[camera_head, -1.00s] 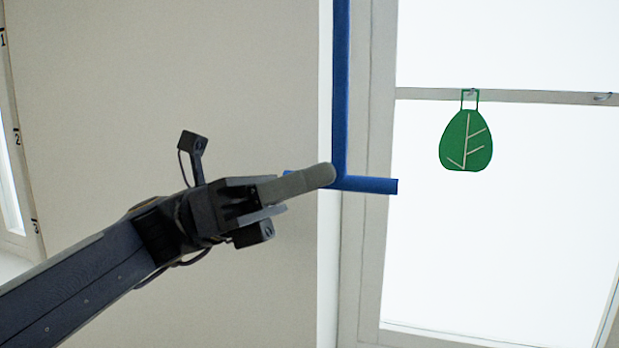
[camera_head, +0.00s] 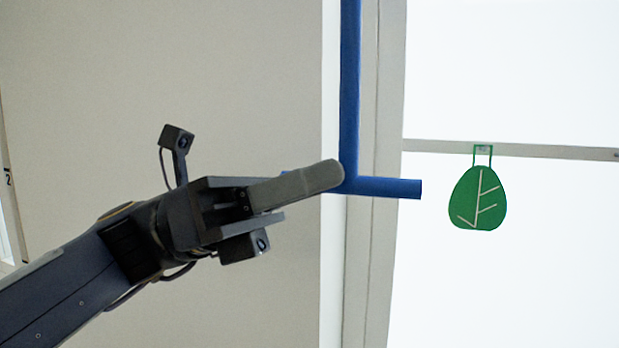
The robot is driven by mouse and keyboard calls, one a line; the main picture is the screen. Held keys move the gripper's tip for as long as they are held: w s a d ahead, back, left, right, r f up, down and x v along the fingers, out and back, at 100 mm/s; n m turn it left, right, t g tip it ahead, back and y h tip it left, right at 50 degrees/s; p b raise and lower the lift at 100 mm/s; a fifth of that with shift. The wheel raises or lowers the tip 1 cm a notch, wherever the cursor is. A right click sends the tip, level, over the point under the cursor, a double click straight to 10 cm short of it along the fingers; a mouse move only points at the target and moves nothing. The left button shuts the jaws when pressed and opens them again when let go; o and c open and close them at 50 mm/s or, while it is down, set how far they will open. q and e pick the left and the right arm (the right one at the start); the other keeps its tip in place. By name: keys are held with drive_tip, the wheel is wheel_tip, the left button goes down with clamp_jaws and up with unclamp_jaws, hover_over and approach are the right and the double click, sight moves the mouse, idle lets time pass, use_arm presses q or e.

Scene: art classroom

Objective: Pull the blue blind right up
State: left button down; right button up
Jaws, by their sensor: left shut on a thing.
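A blue upright bar (camera_head: 350,80) runs down from the top edge of the head view in front of the window frame's left side. At its lower end is a blue crossbar (camera_head: 390,188), so the two look like an upside-down T. I see no wider blue blind sheet; the bar's top is out of view. My left gripper (camera_head: 325,180) comes in from the left and is shut on the crossbar near where it meets the upright bar. Its grey fingers hide part of the crossbar's left half. My right gripper is not in view.
A green leaf-shaped ornament (camera_head: 478,198) hangs from the pale window crosspiece (camera_head: 530,151), right of the crossbar and apart from it. Bright window panes fill the right side. A plain beige wall (camera_head: 230,70) lies behind my left arm.

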use_arm(q)
drive_tip(key=shift+a+r, duration=0.15)
drive_tip(key=shift+r, duration=0.2)
drive_tip(key=c, duration=1.6)
unclamp_jaws()
drive_tip(key=shift+w, duration=0.1)
drive_tip(key=shift+c, duration=0.2)
drive_tip(key=shift+o, duration=1.2)
drive_tip(key=shift+d+f, duration=0.1)
drive_tip(key=shift+d, duration=0.1)
drive_tip(key=shift+a+f, duration=0.15)
drive_tip(key=shift+a, duration=0.05)
drive_tip(key=b+v, duration=0.2)
drive_tip(key=v, duration=0.5)
drive_tip(key=shift+a+b, duration=0.25)
drive_tip(key=shift+b, duration=0.05)
